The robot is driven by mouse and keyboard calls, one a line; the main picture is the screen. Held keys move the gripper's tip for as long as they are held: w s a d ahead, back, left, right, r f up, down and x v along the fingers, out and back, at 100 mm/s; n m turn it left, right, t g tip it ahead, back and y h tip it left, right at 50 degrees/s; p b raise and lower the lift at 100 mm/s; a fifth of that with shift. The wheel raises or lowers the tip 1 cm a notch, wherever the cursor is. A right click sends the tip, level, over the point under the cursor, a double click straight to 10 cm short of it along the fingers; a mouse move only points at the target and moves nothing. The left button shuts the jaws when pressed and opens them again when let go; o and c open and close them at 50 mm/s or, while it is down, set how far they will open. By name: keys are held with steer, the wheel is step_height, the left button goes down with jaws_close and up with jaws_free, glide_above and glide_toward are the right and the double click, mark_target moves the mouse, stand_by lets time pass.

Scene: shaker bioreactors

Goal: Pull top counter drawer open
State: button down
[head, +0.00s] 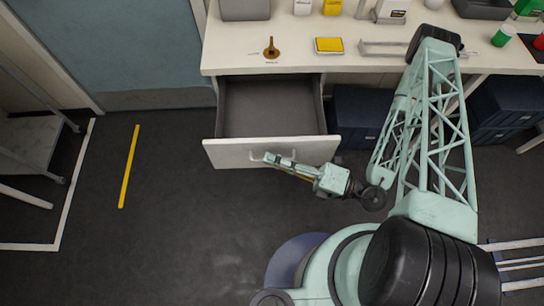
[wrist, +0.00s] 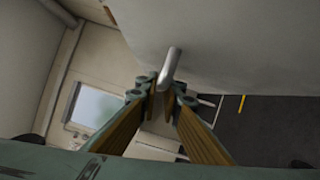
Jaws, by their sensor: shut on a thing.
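The top counter drawer (head: 225,154) stands pulled out from under the white counter in the head view, and its grey inside is empty. My gripper (head: 270,159) is at the drawer's front face, at its handle. In the wrist view, the pale bar handle (wrist: 171,66) sits between the tips of my gripper (wrist: 165,92), which is shut on it. The drawer's white front (wrist: 235,45) fills the top right of the wrist view. The gripper fingers partly hide the handle in both views.
The floor (head: 170,190) to the left is clear, with a yellow stripe (head: 129,166).

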steer(key=c, duration=2.8)
jaws_free()
steer(key=shift+d, duration=0.3)
steer(key=shift+v, duration=5.7)
steer(key=shift+s, duration=0.1)
